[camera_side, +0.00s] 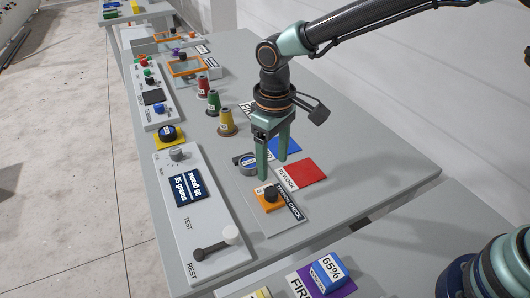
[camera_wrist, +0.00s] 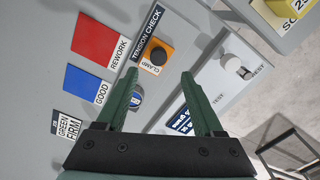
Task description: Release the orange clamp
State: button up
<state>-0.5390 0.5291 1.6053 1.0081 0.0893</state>
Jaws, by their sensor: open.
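The orange clamp (camera_side: 262,205) is a small orange block with a black knob on top, on the board marked TENSION CHECK. In the wrist view the clamp (camera_wrist: 167,50) lies just beyond my fingertips, with a white CLAMP label on its near side. My gripper (camera_side: 273,169) points down with its green fingers apart and nothing held. It is above and slightly behind the clamp, apart from it. In the wrist view my gripper (camera_wrist: 159,74) frames the space short of the knob. The clamp's underside is hidden.
A grey round piece (camera_side: 248,165) sits beside my fingers. Red REWORK (camera_side: 307,172) and blue GOOD (camera_side: 285,145) patches lie behind. A console (camera_side: 190,215) with display and TEST/REST lever stands left. Thread cones (camera_side: 227,123) stand farther back. The right tabletop is clear.

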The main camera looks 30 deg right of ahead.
notch_tip(320, 180, up, 3)
jog(key=shift+f, duration=0.2)
jog(key=s+d+r+m+t, duration=0.3)
jog(key=d+r, duration=0.6)
jog(key=d, duration=0.4)
jog(key=s+d+r+m+t, duration=0.1)
jog(key=s+d+m+t, duration=0.1)
jog(key=s+d, duration=0.6)
jog(key=shift+d+r+t, duration=0.2)
jog(key=shift+d+t, duration=0.1)
jog(key=shift+d, duration=0.95)
